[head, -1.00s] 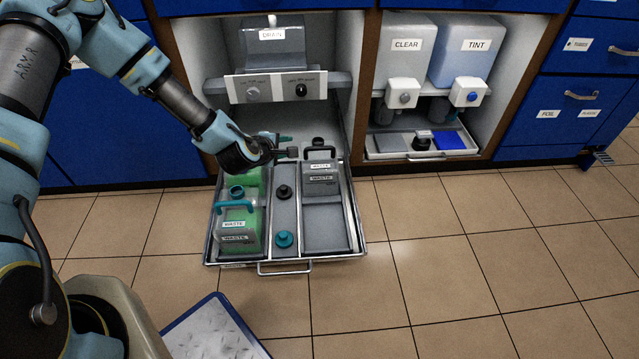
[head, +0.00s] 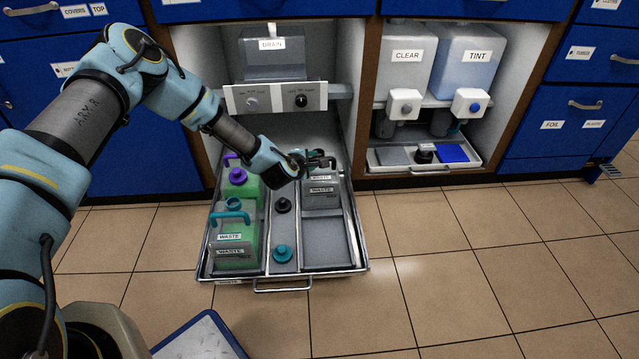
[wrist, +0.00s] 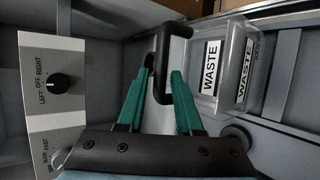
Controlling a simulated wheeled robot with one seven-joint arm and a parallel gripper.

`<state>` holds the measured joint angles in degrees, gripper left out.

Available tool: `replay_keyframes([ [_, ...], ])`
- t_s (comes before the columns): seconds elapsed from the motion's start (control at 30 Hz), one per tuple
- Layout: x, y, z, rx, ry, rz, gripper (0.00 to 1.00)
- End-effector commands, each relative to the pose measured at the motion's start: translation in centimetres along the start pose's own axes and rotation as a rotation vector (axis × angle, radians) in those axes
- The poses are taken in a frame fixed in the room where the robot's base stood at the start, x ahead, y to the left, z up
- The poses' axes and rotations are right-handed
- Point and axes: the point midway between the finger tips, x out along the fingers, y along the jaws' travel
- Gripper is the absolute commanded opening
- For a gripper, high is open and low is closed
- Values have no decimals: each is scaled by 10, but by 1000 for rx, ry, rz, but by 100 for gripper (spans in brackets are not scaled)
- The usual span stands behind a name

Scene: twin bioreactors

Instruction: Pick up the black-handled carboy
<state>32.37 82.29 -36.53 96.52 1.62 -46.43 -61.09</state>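The black-handled carboy (head: 322,196) is a grey box with WASTE labels, standing in the right bay of the pulled-out drawer (head: 347,255). In the wrist view, the carboy (wrist: 224,65) is at upper right, its black handle (wrist: 178,32) reaching down between the fingers. My gripper (wrist: 163,72) has its two teal fingers apart, one on each side of the handle, with narrow gaps seeming to show. In the head view, my gripper (head: 312,160) is at the handle; my wrist partly hides this area.
A teal-handled green WASTE carboy (head: 236,240) and a purple-capped one (head: 240,184) fill the left bay. A black cap (head: 283,205) and a teal cap (head: 282,253) sit in the middle strip. The control panel (wrist: 55,85) is close at the wrist view's left.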

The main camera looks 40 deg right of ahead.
Motion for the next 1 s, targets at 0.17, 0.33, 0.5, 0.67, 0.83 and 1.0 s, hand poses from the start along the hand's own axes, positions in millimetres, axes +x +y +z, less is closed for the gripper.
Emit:
replay_keyframes([
  [0.17,13,-1,-1,0,1,0,35],
  [0.33,13,0,-1,0,1,-1,35],
  [0.5,13,0,-1,0,1,-1,19],
  [0.67,13,0,-1,0,0,-1,1],
  [0.83,13,0,-1,0,0,-1,0],
  [1.0,13,0,-1,0,0,-1,0],
])
